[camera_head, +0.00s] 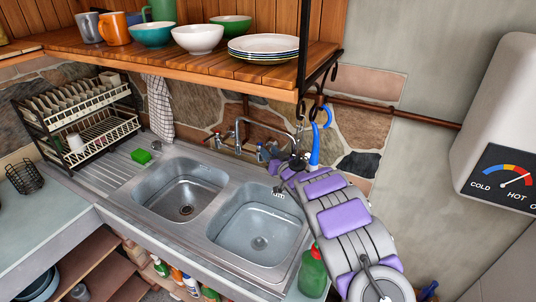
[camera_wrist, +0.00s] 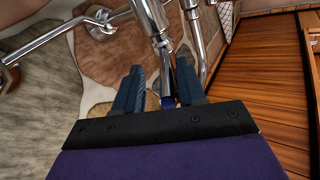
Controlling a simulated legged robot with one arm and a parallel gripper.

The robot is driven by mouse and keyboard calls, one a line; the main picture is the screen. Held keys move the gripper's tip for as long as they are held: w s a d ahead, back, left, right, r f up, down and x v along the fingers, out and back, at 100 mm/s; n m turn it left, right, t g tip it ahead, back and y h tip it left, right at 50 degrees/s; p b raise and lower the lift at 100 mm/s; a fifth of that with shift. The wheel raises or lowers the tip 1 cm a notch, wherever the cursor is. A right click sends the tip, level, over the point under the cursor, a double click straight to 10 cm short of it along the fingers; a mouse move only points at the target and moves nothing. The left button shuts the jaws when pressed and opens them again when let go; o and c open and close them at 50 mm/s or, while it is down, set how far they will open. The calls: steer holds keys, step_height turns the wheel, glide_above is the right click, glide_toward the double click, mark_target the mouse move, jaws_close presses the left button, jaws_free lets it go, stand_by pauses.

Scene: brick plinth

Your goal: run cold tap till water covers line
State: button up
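The double steel sink has a left basin (camera_head: 182,190) and a right basin (camera_head: 258,226). A small dark marking shows on the right basin's back right wall; it is too small to read. A clear bluish layer seems to lie in this basin, but its level against any line is unclear. The chrome tap (camera_head: 238,128) stands behind the basins. My gripper (camera_head: 279,161) is at its right side, partly hiding the handle there. In the wrist view my gripper (camera_wrist: 160,92) has its fingers apart, with a chrome tap part with a blue end (camera_wrist: 168,102) between them.
A wooden shelf (camera_head: 90,43) with bowls, cups and plates overhangs the sink. A dish rack (camera_head: 85,118) stands left, with a green sponge (camera_head: 142,156) on the drainer. A green bottle (camera_head: 312,270) stands at the front right. A white heater (camera_head: 500,120) hangs right.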

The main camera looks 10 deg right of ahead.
steer(key=shift+w, duration=0.35)
steer(key=shift+a, duration=0.8)
steer(key=shift+c, duration=1.1)
steer(key=shift+d, duration=0.55)
steer(key=c, duration=0.4)
jaws_close()
steer(key=shift+a, duration=0.15)
